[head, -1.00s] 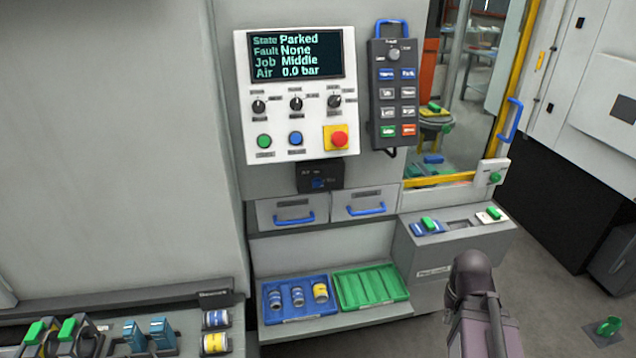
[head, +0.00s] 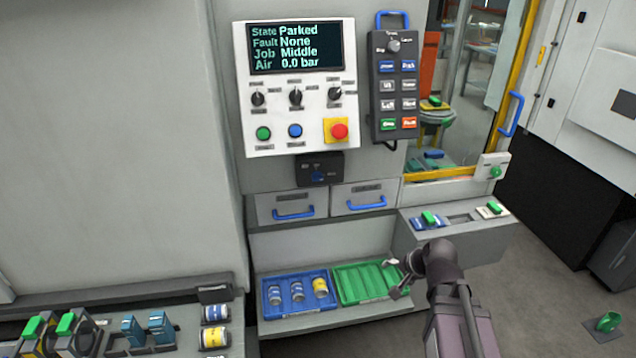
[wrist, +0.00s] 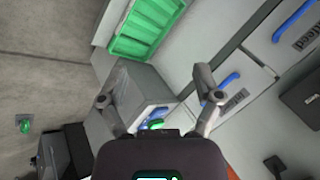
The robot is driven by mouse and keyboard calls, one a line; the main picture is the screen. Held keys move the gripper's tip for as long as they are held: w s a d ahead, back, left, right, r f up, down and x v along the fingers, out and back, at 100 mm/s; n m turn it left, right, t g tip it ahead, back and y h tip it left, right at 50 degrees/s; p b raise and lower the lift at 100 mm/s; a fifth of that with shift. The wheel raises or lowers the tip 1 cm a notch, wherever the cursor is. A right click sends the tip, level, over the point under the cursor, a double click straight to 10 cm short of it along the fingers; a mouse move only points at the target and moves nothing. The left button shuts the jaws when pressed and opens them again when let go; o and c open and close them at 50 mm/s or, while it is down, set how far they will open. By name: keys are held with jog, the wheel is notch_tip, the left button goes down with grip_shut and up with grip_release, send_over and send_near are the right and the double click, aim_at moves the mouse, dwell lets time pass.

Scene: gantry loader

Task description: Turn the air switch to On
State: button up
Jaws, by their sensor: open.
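A small black box with a blue knob (head: 318,176) is mounted under the white control panel, above the drawers. I take it for the air switch; its lettering is too small to read, so I cannot tell the knob's setting. The panel's display (head: 296,46) reads Parked, None, Middle and Air 0.0 bar. My gripper (head: 395,277) is open and empty, in front of the green tray, to the lower right of the black box. In the wrist view my gripper (wrist: 160,98) has its fingers spread wide. A dark box (wrist: 303,98) at the right edge there may be the same box.
Two drawers with blue handles (head: 293,212) sit below the black box. A blue tray (head: 297,309) with cans and an empty green tray (head: 362,294) lie on the shelf. A grey pendant (head: 396,88) hangs right of the panel. The space before the drawers is clear.

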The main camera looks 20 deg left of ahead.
jog(key=w+a+r+m+t+y+b, duration=0.1)
jog(key=w+a+r+m+t+y, duration=0.15)
jog(key=a, duration=0.35)
jog(key=w+a+r+m+t+y, duration=0.1)
jog(key=w+a+r+m+y, duration=0.1)
jog(key=a+r+m, duration=0.3)
jog(key=m+t+h+b, duration=0.15)
jog(key=m+t, duration=0.65)
jog(key=m, duration=1.1)
send_near(318, 180)
jog(key=v, duration=0.3)
jog(key=shift+s+d+b, duration=0.2)
jog(key=shift+s+b, duration=0.05)
jog(key=shift+b, duration=0.1)
jog(key=x, duration=1.3)
jog(key=shift+w+a, duration=0.2)
jog(key=shift+w, duration=0.15)
jog(key=c, duration=1.1)
